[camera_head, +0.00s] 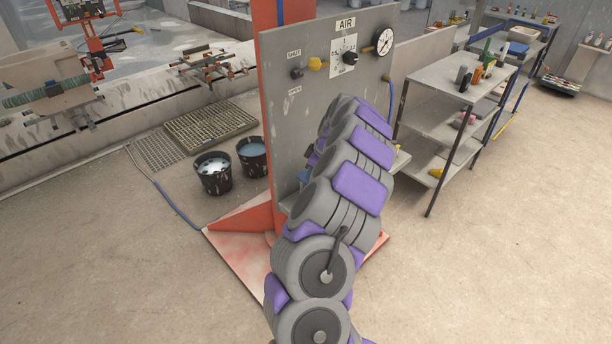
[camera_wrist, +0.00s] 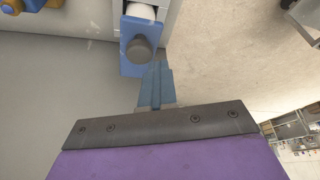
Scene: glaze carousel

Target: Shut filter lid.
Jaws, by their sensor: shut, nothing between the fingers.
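In the wrist view, a blue plate with a round grey knob (camera_wrist: 139,50) is at top centre; it appears to be the filter lid (camera_wrist: 129,67). A white rounded part (camera_wrist: 140,11) shows just above it, at a pale grey housing (camera_wrist: 172,14). My gripper (camera_wrist: 154,68) is shut and empty, its blue-grey fingers pointing at the lid's lower right edge. I cannot tell whether they touch. In the head view my arm hides the gripper and most of the filter area on the panel.
Two buckets (camera_head: 213,182) (camera_head: 252,150) stand left. The floor at right front is clear.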

